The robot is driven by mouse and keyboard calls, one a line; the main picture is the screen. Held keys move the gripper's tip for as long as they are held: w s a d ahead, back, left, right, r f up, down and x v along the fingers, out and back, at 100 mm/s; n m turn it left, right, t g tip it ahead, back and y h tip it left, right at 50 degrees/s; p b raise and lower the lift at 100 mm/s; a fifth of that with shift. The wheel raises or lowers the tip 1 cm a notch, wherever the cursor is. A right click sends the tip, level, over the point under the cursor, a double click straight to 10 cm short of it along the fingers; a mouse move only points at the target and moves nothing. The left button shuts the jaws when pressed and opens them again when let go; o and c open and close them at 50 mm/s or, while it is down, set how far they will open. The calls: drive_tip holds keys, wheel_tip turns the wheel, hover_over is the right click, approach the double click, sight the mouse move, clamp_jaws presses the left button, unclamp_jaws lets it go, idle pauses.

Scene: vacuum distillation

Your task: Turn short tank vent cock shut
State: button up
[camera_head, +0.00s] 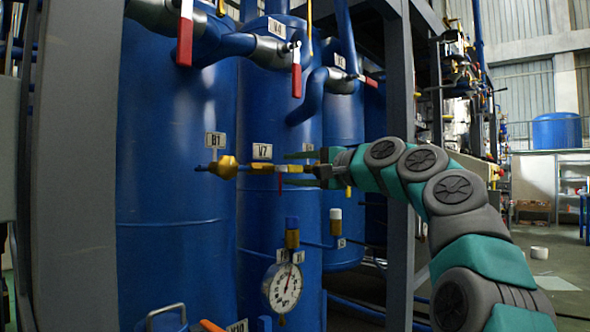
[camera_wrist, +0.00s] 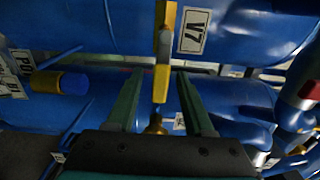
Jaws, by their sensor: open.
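A small cock with a yellow lever (camera_wrist: 161,84) sits by the V7 label (camera_wrist: 193,30) in the wrist view. In the head view its brass line (camera_head: 262,168) runs level in front of a blue tank (camera_head: 280,215), beneath the V7 label (camera_head: 262,151). No label in view names the short tank vent. My gripper (camera_head: 293,168) is open and reaches in from the right at the cock's height. In the wrist view the lever lies between the two green fingers, with a gap on both sides. Contact is not visible.
A brass fitting (camera_head: 225,167) by the B1 label is to the left. Red-handled valves (camera_head: 297,80) hang above. A round pressure gauge (camera_head: 284,287) sits below. A grey post (camera_head: 400,110) stands just behind my arm.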

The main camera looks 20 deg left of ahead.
drive_tip(key=shift+c, duration=0.3)
clamp_jaws()
idle(1.1)
